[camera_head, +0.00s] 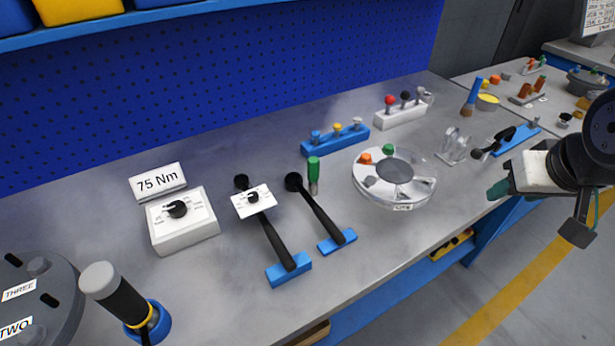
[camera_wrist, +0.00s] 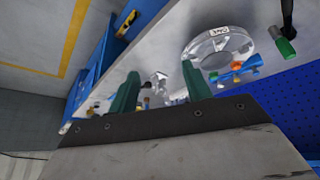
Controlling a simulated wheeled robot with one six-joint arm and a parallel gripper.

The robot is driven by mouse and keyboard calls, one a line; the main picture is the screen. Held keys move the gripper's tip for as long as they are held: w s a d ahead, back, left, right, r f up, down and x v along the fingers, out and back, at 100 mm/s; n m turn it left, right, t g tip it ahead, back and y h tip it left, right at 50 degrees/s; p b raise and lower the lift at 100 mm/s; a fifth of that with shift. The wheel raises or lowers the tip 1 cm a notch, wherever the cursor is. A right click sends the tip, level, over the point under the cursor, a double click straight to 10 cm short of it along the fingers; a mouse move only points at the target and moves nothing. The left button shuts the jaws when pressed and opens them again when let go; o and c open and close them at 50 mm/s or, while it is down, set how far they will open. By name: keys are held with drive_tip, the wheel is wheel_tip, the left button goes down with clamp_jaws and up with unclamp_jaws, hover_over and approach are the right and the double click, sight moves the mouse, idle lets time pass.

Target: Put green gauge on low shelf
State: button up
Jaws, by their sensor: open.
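The green gauge (camera_head: 314,170) seems to be the upright green-handled tool with a grey lower end, on the bench beside a black-handled tool. A green handle, apparently the same one, shows at the upper right of the wrist view (camera_wrist: 285,47). The low shelf (camera_head: 446,254) seems to be the blue one under the bench's front edge; only part shows. My gripper (camera_head: 497,189) is off to the right, near the bench's front edge and well away from the gauge. Its green fingers stand apart and empty in the wrist view (camera_wrist: 160,72).
A clear round dish (camera_head: 425,190) with orange and green plugs stands between the gauge and my gripper. Black-handled tools (camera_head: 322,220), a blue rack (camera_head: 335,140) and a white dial box (camera_head: 182,220) stand around the gauge. Yellow-and-black items (camera_head: 452,244) occupy the low shelf.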

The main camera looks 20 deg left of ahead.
drive_tip(key=w+a+f+n+t+y, duration=0.1)
drive_tip(key=w+a+f, duration=0.1)
drive_tip(key=a, duration=0.2)
drive_tip(key=w+a+f+n+y, duration=0.1)
drive_tip(key=w+a+f, duration=0.1)
drive_tip(key=a, duration=0.3)
drive_tip(key=w+a+f+n+t+y, duration=0.1)
drive_tip(key=w+a, duration=0.3)
drive_tip(key=a, duration=0.1)
drive_tip(key=shift+a+f+t, duration=0.25)
drive_tip(key=shift+f+t, duration=0.05)
drive_tip(key=shift+f, duration=0.1)
drive_tip(key=a+f+n+y, duration=0.2)
drive_tip(key=a+f+y, duration=0.1)
drive_tip(key=a, duration=0.6)
drive_tip(key=n+y, duration=0.2)
drive_tip(key=y, duration=0.1)
approach(317, 166)
wheel_tip(317, 166, down, 3)
drive_tip(key=w+a, duration=0.2)
drive_tip(key=shift+w+a+t+y, duration=0.2)
drive_tip(key=shift+a+t+y, duration=0.2)
drive_tip(key=shift+a, duration=0.1)
drive_tip(key=x, duration=0.7)
drive_tip(key=shift+r, duration=0.35)
clamp_jaws()
